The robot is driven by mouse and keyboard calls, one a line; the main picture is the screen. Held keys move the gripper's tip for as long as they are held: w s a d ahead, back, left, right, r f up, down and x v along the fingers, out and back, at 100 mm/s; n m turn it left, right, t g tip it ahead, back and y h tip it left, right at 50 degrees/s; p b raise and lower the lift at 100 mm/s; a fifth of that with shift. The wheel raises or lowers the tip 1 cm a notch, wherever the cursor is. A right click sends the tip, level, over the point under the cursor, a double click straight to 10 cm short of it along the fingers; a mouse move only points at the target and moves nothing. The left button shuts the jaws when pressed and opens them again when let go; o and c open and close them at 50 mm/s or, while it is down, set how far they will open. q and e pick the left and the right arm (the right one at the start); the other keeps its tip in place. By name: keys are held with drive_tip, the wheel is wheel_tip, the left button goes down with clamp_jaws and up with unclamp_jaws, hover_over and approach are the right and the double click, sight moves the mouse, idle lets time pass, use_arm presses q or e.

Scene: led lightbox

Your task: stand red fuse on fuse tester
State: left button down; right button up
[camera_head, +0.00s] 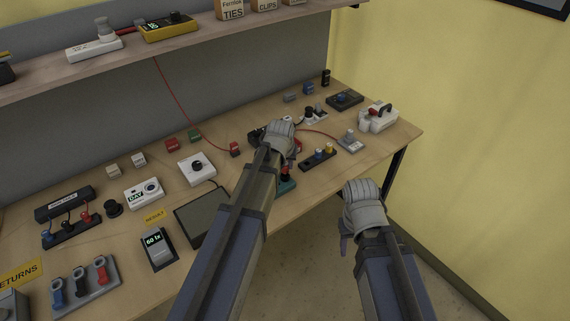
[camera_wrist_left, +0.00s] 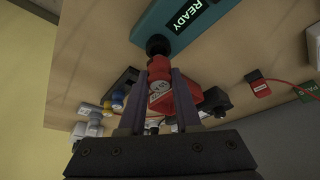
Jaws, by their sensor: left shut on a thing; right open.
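The red fuse (camera_wrist_left: 159,75) is between the fingers of my left gripper (camera_wrist_left: 163,88), which is shut on it. The teal fuse tester (camera_wrist_left: 182,22) shows a lit READY display in the left wrist view. A black round part (camera_wrist_left: 157,45) lies at the fuse's far end, beside the tester; I cannot tell whether they touch. In the head view my left gripper (camera_head: 284,158) is over the tester (camera_head: 286,186), and the arm hides part of it. My right gripper (camera_head: 346,238) is open and empty, off the table's front edge.
A dark flat panel (camera_head: 203,213) lies left of the tester. A black strip with coloured posts (camera_head: 318,160) stands to its right. A white box with a dark knob (camera_head: 197,168) is farther left. A shelf (camera_head: 140,52) runs above the back.

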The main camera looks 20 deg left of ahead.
use_arm(q)
drive_tip(key=shift+f+b, duration=0.95)
drive_tip(key=shift+f, duration=0.1)
drive_tip(key=c, duration=0.5)
unclamp_jaws()
drive_tip(key=shift+r, duration=0.15)
drive_tip(key=p+v, duration=0.7)
drive_tip(key=v, duration=0.1)
drive_tip(key=shift+p, duration=0.3)
drive_tip(key=shift+s+d, duration=0.15)
drive_tip(key=s+d+f+m+g+b, duration=0.1)
drive_tip(key=s+d+f, duration=0.1)
drive_tip(key=s+d, duration=0.2)
drive_tip(key=s+d+f+m+g+b, duration=0.1)
drive_tip(key=s+d, duration=0.3)
drive_tip(key=s, duration=0.6)
drive_tip(key=s+d+f+m+g+b, duration=0.2)
drive_tip(key=s+d+m+g, duration=0.1)
drive_tip(key=s, duration=0.3)
drive_tip(key=shift+s+d+f+y, duration=0.2)
drive_tip(key=shift+d, duration=0.2)
drive_tip(key=shift+s+d+f+y, duration=0.2)
drive_tip(key=shift+d, duration=0.2)
